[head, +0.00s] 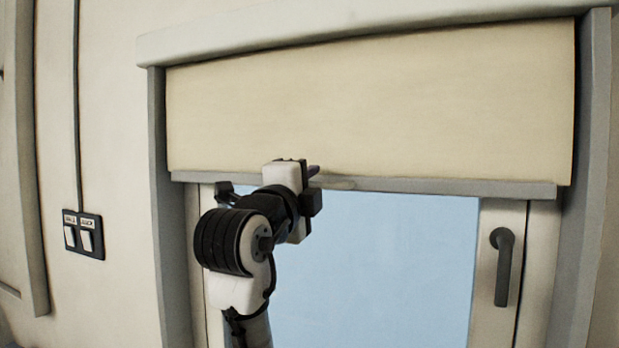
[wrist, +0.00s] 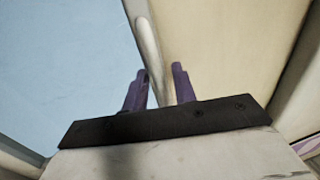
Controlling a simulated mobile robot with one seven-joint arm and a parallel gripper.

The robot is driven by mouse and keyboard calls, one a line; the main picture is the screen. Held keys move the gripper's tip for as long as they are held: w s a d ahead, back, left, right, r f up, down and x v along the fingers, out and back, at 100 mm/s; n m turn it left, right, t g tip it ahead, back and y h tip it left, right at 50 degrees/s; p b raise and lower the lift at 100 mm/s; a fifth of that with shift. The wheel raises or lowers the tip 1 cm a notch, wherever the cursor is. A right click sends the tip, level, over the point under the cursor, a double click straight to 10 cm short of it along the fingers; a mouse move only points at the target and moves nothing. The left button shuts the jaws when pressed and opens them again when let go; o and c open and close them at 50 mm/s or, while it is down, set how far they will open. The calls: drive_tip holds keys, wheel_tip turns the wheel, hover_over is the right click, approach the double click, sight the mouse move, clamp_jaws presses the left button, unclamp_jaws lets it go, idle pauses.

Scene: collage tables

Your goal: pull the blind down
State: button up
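The cream blind (head: 400,100) hangs partly down over the upper part of the window. My gripper (head: 313,171) is up at this bar, left of the middle. In the wrist view, the two purple fingers of my gripper (wrist: 160,78) stand apart. The pale bar (wrist: 150,50) runs between them, close to the left finger, with a gap at the right finger. Whether the left finger touches it cannot be told.
The window pane (head: 400,250) below the blind is clear. A dark window handle (head: 503,265) sticks out on the right frame. Grey side posts (head: 170,230) flank the window. A switch plate (head: 84,235) is on the left wall.

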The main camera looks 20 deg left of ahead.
drive_tip(key=shift+c, duration=0.2)
clamp_jaws()
wheel_tip(320, 180, down, 50)
drive_tip(key=b, duration=3.6)
drive_tip(key=shift+r+b, duration=0.25)
drive_tip(key=shift+b, duration=0.1)
drive_tip(key=shift+c, duration=0.2)
unclamp_jaws()
drive_tip(key=shift+f, duration=0.1)
drive_tip(key=shift+o, duration=0.4)
